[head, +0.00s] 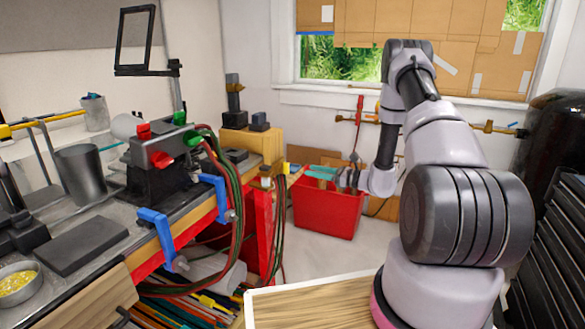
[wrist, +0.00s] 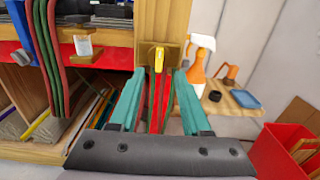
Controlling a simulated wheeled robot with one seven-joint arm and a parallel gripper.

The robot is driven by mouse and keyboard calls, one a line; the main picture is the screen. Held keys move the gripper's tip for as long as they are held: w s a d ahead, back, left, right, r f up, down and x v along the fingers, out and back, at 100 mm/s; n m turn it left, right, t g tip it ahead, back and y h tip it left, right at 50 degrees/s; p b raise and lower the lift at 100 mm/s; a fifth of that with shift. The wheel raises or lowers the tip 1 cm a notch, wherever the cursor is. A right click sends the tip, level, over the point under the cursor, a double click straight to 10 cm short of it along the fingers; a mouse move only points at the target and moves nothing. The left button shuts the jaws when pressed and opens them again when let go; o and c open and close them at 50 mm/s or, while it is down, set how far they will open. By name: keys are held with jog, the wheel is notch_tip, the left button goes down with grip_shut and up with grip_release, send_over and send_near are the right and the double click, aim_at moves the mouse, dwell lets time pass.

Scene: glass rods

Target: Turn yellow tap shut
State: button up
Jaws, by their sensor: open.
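The yellow tap (wrist: 159,59) shows in the wrist view as a small yellow handle in front of a wooden post, with red lines running down below it. In the head view a small yellow piece (head: 286,168) shows at the bench's right end. My gripper (wrist: 159,80) has two teal fingers, spread apart and empty. The tap lies between and just beyond the fingertips in the wrist view; I cannot tell whether they touch it. In the head view my gripper (head: 310,171) points left toward the bench end, and the wrist hides part of it.
The workbench (head: 95,255) with blue clamps (head: 155,232) and hanging hoses (head: 218,165) is on the left. A red bin (head: 325,215) stands below my gripper. A spray bottle (wrist: 198,70) stands on a wooden surface at the right in the wrist view.

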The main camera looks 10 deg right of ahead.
aim_at(286, 168)
jog(key=x, duration=0.9)
grip_shut()
